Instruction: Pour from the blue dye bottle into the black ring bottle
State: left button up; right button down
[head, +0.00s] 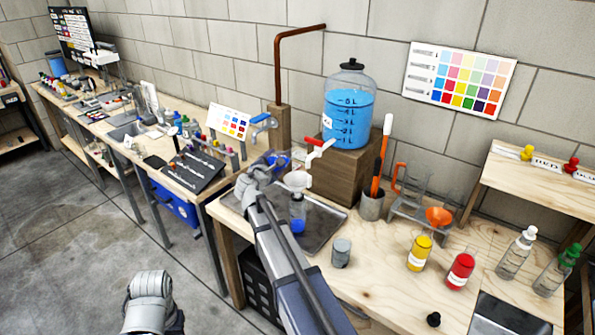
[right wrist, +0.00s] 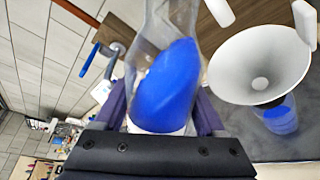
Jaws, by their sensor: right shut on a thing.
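My right gripper (right wrist: 161,112) is shut on the blue dye bottle (right wrist: 166,85), a clear bottle with blue liquid and a white label. The bottle is tilted, with its liquid slanting toward the neck; it also shows small in the head view (head: 277,158). A white funnel (right wrist: 262,65) sits in the neck of a clear bottle (right wrist: 280,116), beside the held bottle. A dark band shows at that neck, as on the black ring bottle, and blue liquid is inside. In the head view this bottle (head: 298,214) stands upright on a dark tray (head: 325,222). I cannot see a stream. My left gripper is out of view.
A large water jug (head: 348,105) with a tap stands on a wooden block (head: 338,182) behind the tray. A grey cup (head: 341,252), yellow bottle (head: 419,252) and red bottle (head: 460,270) stand to the right. An orange funnel (head: 438,216) is near a rack.

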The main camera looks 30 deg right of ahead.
jog(key=shift+s+d+r+n, duration=0.15)
jog(key=shift+d+r+n, duration=0.1)
jog(key=shift+n, duration=0.15)
jog(key=shift+s+d+r+n+h+b, duration=0.2)
jog(key=shift+n+h, duration=0.1)
jog(key=shift+n, duration=0.25)
jog(key=shift+s+d+r+n+h+b, duration=0.1)
jog(key=shift+d+r+n+h+b, duration=0.15)
jog(key=shift+n, duration=0.3)
jog(key=shift+w+a+r+n+h, duration=0.15)
jog(key=shift+r+n+h, duration=0.35)
jog(key=shift+n, duration=0.55)
jog(key=shift+a+r+n+h, duration=0.2)
jog(key=shift+r+n, duration=0.45)
jog(key=shift+n, duration=0.45)
jog(key=shift+w+a+r+n+h, duration=0.1)
jog(key=shift+r+n+h, duration=0.4)
jog(key=shift+n, duration=0.55)
notch_tip(320, 180, up, 5)
jog(key=p, duration=0.5)
jog(key=shift+r, duration=0.15)
